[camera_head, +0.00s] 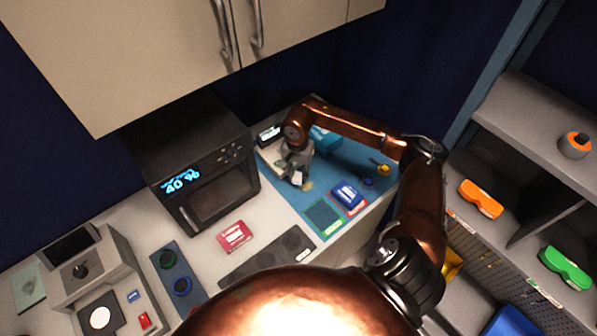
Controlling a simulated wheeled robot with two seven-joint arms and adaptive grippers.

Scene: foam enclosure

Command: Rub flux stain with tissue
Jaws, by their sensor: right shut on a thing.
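My right arm reaches from the lower right across to the blue work mat (325,175). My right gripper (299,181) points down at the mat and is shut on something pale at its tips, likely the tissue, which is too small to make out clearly. A small yellowish-brown patch (308,186) shows on the mat beside the fingertips; it may be the flux stain. Contact between the tips and the mat cannot be told for certain. My left gripper is out of view.
A black oven-like box (190,160) reading "40 %" stands left of the mat. A blue box (346,194) lies on the mat's front part and a red box (234,236) on the counter. Cabinets (130,50) hang above. Shelves at right hold orange (481,199) and green (565,268) items.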

